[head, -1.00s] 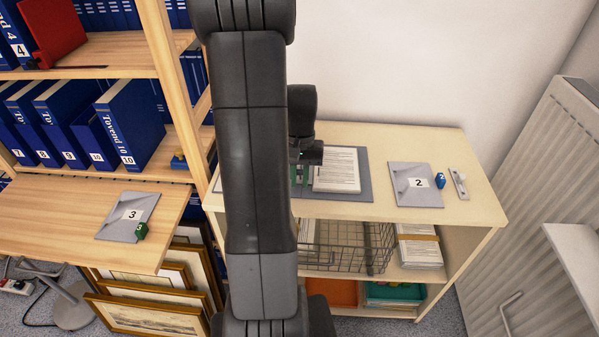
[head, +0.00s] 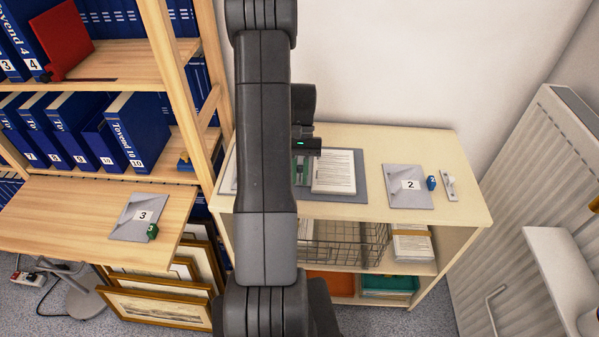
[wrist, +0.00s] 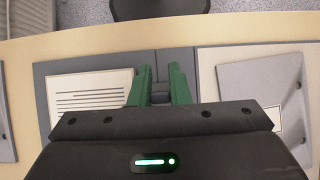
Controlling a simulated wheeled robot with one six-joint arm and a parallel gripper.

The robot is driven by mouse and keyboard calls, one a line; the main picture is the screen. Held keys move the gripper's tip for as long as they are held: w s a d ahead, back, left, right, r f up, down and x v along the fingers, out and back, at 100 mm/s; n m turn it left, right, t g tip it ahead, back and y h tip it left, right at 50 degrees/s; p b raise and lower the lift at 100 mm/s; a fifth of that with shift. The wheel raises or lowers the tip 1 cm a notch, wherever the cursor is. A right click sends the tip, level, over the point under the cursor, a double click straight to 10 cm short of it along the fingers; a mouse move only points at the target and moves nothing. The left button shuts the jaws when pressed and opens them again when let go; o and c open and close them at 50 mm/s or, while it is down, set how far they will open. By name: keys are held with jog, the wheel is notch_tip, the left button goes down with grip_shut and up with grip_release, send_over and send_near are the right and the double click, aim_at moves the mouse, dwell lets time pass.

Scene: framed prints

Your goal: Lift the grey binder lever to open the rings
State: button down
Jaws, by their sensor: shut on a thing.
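The open grey binder (head: 362,183) lies flat on the low cabinet top, with a stack of printed paper (head: 334,172) on its right half. In the head view my arm hides much of its left half. My gripper (wrist: 160,84) is over the binder's middle, its green fingers pointing down at the ring area. The fingers are shut on a small dark grey part between them, at the place of the lever (wrist: 160,91). The lever's tilt and the rings are mostly hidden. The binder also shows in the wrist view (wrist: 100,64).
Right of the binder on the cabinet top (head: 440,150) lie a grey folder marked 2 (head: 408,198), a small blue block (head: 431,183) and a metal piece (head: 449,186). A wire basket (head: 345,243) sits below. A bookcase with blue binders stands left, a radiator (head: 540,190) right.

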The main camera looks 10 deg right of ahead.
jog(key=c, duration=1.4)
grip_release()
jog(key=shift+o, duration=0.2)
jog(key=v, duration=1.3)
jog(key=shift+w+r+b, duration=0.15)
jog(key=shift+r+b, duration=0.2)
jog(key=shift+b, duration=0.05)
jog(key=shift+d+f, duration=0.1)
jog(key=shift+f, duration=0.05)
jog(key=x, duration=1.3)
jog(key=shift+f+p, duration=0.25)
jog(key=shift+p, duration=0.15)
